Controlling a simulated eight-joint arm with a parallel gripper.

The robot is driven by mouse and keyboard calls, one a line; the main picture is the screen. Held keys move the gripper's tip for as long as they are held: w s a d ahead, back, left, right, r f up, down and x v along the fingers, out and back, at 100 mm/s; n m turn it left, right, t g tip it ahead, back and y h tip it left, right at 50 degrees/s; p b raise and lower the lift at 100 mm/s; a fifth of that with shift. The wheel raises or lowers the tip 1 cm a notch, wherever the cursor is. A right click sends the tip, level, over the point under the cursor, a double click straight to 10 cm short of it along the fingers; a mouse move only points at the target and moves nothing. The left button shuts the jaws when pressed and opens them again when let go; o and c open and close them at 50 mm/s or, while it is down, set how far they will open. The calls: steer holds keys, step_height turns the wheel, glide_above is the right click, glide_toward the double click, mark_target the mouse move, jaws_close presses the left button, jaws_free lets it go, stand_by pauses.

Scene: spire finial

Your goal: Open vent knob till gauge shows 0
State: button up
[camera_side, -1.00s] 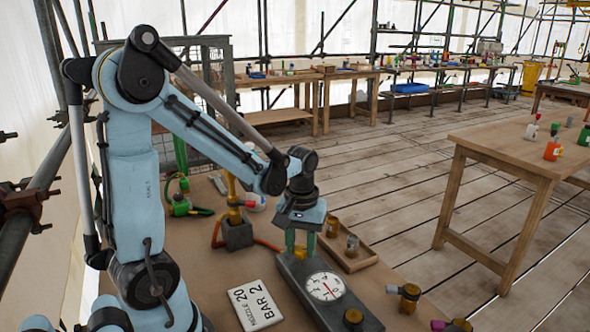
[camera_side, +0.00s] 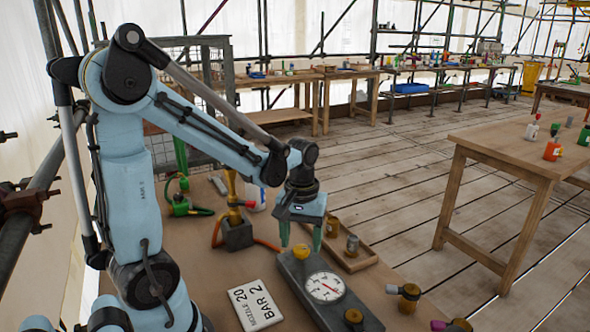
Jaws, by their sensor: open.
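A grey block (camera_side: 320,300) on the bench carries a round white gauge (camera_side: 325,286) with a dark rim. Its needle shows, but the value is too small to read. A yellow knob (camera_side: 301,252) sits on the block's far end, behind the gauge. A brass-coloured knob or fitting (camera_side: 353,317) sits at the near end. My gripper (camera_side: 300,243) points down over the yellow knob. Its green fingers are open, one on each side and slightly above the knob, and it holds nothing. Which knob is the vent knob cannot be told from labels.
A wooden tray (camera_side: 347,258) with small fittings stands close on the right. A brass valve with a hose (camera_side: 235,230) stands behind left. Brass fittings (camera_side: 408,297) lie at front right.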

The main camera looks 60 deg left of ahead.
mark_target(301, 249)
step_height(301, 249, up, 10)
steer(key=shift+r, duration=0.25)
stand_by(0.3)
steer(key=d+f+m+t, duration=0.3)
steer(key=d+m+t, duration=0.4)
steer(key=d+m, duration=0.2)
steer(key=shift+s+d, duration=0.15)
steer(key=shift+s, duration=0.3)
